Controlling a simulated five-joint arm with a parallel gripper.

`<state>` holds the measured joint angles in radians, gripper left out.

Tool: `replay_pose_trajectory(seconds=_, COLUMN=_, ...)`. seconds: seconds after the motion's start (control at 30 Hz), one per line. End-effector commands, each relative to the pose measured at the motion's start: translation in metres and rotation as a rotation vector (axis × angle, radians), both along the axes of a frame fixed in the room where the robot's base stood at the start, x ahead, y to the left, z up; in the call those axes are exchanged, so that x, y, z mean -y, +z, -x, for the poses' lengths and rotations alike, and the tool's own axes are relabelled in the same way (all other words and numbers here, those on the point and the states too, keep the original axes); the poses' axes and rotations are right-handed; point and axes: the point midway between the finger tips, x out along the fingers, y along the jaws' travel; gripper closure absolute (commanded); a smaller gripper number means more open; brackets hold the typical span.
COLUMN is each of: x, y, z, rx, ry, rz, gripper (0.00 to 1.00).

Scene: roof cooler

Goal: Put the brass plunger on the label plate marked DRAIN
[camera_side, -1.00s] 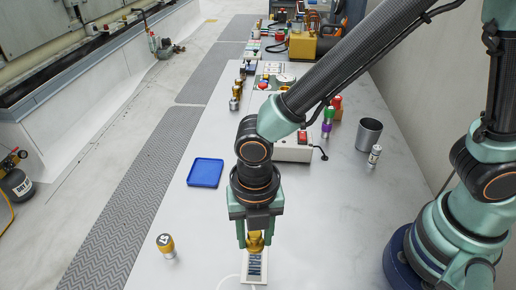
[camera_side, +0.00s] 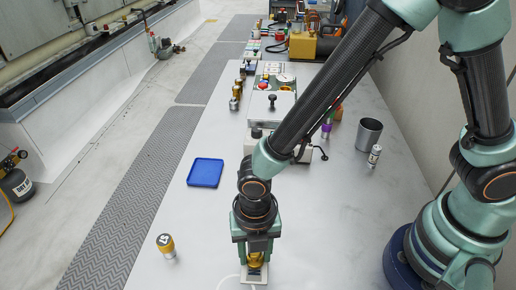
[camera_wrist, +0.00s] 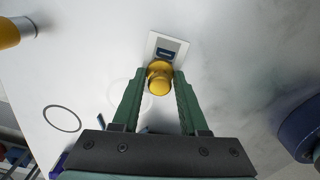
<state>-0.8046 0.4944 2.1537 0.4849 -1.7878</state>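The brass plunger (camera_side: 255,260) is between the fingers of my gripper (camera_side: 256,258), which is shut on it. In the wrist view the plunger's round yellow top (camera_wrist: 160,78) sits between the two green fingertips (camera_wrist: 160,74). The label plate (camera_side: 254,280) is a white rectangle with dark lettering, mostly hidden under the gripper in the side view. In the wrist view the plate (camera_wrist: 155,43) shows just beyond the plunger, which overlaps its near part. I cannot tell whether the plunger's foot touches the plate.
Another brass-coloured piece (camera_side: 166,245) stands to the left. A blue tray (camera_side: 205,172) lies farther back. A grey metal cup (camera_side: 369,134) and a small white bottle (camera_side: 374,156) stand at the right. Several knobs and boxes fill the far bench. The bench around the plate is mostly clear.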

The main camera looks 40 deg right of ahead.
Motion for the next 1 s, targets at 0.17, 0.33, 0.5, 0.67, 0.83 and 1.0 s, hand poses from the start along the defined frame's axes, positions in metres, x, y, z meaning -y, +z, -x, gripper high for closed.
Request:
replay_pose_trajectory(seconds=0.17, x=0.0, y=0.0, z=0.0, rx=0.0, ry=0.0, rz=0.0, gripper=0.28)
replay_pose_trajectory(seconds=0.33, x=0.0, y=0.0, z=0.0, rx=0.0, ry=0.0, rz=0.0, gripper=0.28)
replay_pose_trajectory(seconds=0.5, x=-0.001, y=0.007, z=-0.001, rx=0.002, ry=0.0, rz=-0.002, gripper=0.28)
replay_pose_trajectory(seconds=0.67, x=-0.001, y=0.027, z=-0.001, rx=0.004, ry=0.0, rz=-0.005, gripper=0.28)
replay_pose_trajectory(seconds=0.83, x=-0.001, y=0.06, z=-0.001, rx=0.006, ry=0.0, rz=-0.006, gripper=0.28)
replay_pose_trajectory(seconds=1.0, x=0.0, y=0.092, z=-0.001, rx=0.004, ry=0.0, rz=-0.005, gripper=0.28)
